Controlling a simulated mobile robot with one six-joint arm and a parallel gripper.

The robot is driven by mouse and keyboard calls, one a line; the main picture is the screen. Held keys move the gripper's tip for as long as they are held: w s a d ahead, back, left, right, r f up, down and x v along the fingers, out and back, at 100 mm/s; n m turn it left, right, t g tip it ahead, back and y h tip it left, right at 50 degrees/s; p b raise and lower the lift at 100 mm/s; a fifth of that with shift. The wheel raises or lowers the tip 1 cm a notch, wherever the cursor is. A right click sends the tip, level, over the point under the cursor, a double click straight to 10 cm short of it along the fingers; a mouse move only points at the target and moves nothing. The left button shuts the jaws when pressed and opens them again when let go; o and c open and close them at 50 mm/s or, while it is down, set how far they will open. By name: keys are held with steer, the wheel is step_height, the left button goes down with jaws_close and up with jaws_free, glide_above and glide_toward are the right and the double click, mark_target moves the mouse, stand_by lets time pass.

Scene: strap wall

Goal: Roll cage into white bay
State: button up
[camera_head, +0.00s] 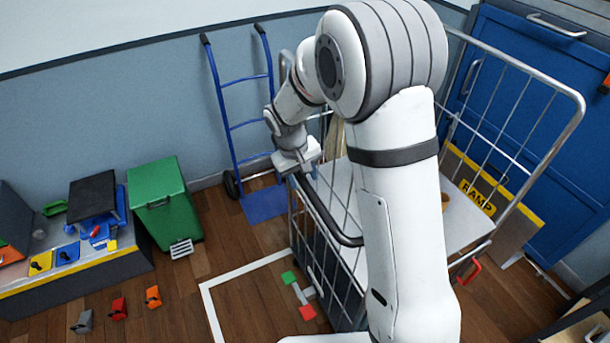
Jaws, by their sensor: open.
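The roll cage (485,213) is a wire-sided cart with grey shelf panels. It stands to the right of the white-lined bay, partly hidden behind my arm. The white bay (211,306) is a taped outline on the wooden floor, seen only in part. The cage's near left side is at or over the bay's right part; I cannot tell exactly. My gripper (296,171) is open at the cage's upper left corner, close to the dark bar (325,222) on its side. Whether it touches the cage is unclear.
A blue hand truck (240,125) leans on the wall behind. A green bin (165,203) and a low bench (85,275) stand left. Orange, red and grey clips (118,309) lie on the floor. A RAMP board (475,195) leans by the blue door (540,130).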

steer(key=shift+d+f, duration=0.1)
steer(key=shift+f, duration=0.4)
steer(key=shift+c, duration=0.3)
jaws_close()
